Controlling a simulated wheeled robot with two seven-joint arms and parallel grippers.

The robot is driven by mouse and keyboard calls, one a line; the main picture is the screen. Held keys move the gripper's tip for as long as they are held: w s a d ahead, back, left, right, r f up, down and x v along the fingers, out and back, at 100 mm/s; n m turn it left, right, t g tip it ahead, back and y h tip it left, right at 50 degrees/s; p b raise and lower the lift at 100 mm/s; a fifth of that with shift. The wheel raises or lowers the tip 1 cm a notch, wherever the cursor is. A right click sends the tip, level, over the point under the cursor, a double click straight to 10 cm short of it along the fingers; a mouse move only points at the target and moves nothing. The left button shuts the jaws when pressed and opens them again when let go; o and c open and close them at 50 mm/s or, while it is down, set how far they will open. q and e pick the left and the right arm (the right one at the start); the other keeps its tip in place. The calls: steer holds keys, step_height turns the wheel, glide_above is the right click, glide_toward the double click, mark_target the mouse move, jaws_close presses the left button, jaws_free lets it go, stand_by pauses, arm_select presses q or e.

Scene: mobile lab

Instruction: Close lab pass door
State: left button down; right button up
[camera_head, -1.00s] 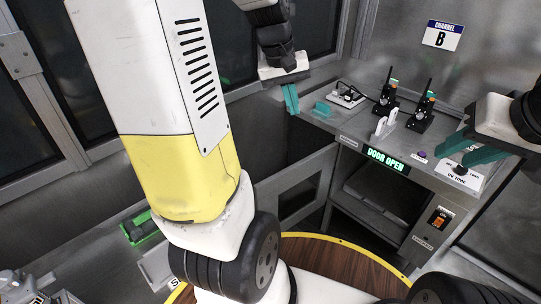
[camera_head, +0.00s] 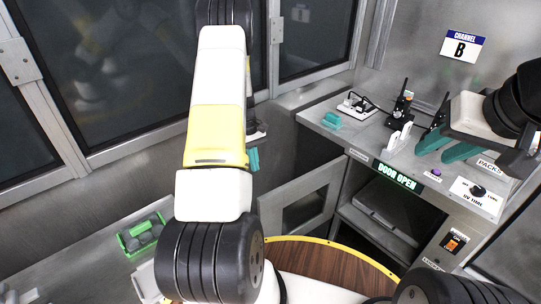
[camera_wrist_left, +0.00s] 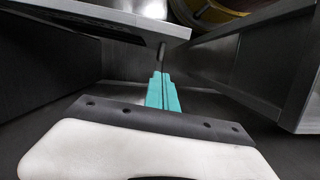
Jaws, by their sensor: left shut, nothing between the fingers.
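The lab pass door (camera_head: 300,203) is a grey metal panel with a window, swung open to the left of the lit pass opening (camera_head: 385,222). The sign above the opening (camera_head: 397,176) reads "DOOR OPEN". My left gripper (camera_head: 254,160) is low, left of the door, mostly hidden behind my own arm. In the left wrist view its teal fingers (camera_wrist_left: 162,92) are shut and empty, between two grey panels; I cannot tell whether they touch either. My right gripper (camera_head: 447,148) is open above the right of the counter.
The counter (camera_head: 350,138) holds radios (camera_head: 401,108), a white switch (camera_head: 399,137), a teal piece (camera_head: 331,120) and a UV time panel (camera_head: 478,194). A green tray (camera_head: 143,235) stands at lower left. Glazed walls stand behind, and a round wooden top (camera_head: 325,262) is below.

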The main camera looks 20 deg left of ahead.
arm_select(q)
steer(key=s+d+f, duration=0.3)
steer(key=d+f, duration=0.1)
steer(key=f, duration=0.4)
steer(key=shift+s+d, duration=0.35)
steer(key=shift+d, duration=0.05)
